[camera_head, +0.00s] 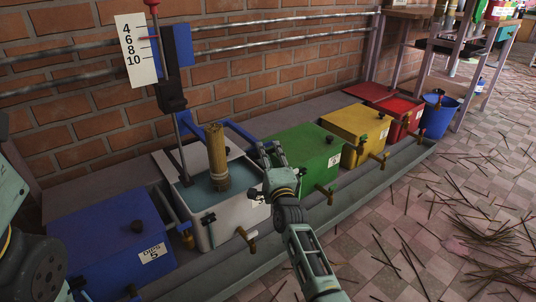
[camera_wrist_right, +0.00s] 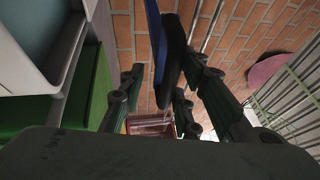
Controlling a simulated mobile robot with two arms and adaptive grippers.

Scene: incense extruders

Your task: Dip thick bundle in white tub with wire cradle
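The white tub (camera_head: 208,232) holds blue-green liquid (camera_head: 240,174) and stands between a blue box and a green one. The thick tan bundle (camera_head: 216,150) stands upright in it, its lower end in the liquid, with a pale band low down. A blue bar frame (camera_head: 240,131) reaches over the tub's back; I cannot make out a wire cradle. My right gripper (camera_head: 271,150) is at the tub's right rim by the green box. In the right wrist view its fingers are apart, with a blue-and-black bar (camera_wrist_right: 173,55) between them; contact is unclear. My left gripper is out of view.
A post with a numbered white scale (camera_head: 137,50) rises behind the tub. The blue box (camera_head: 108,240), green box (camera_head: 300,160), yellow box (camera_head: 355,130) and red box (camera_head: 392,108) line the wall, with taps in front. Sticks litter the floor at right.

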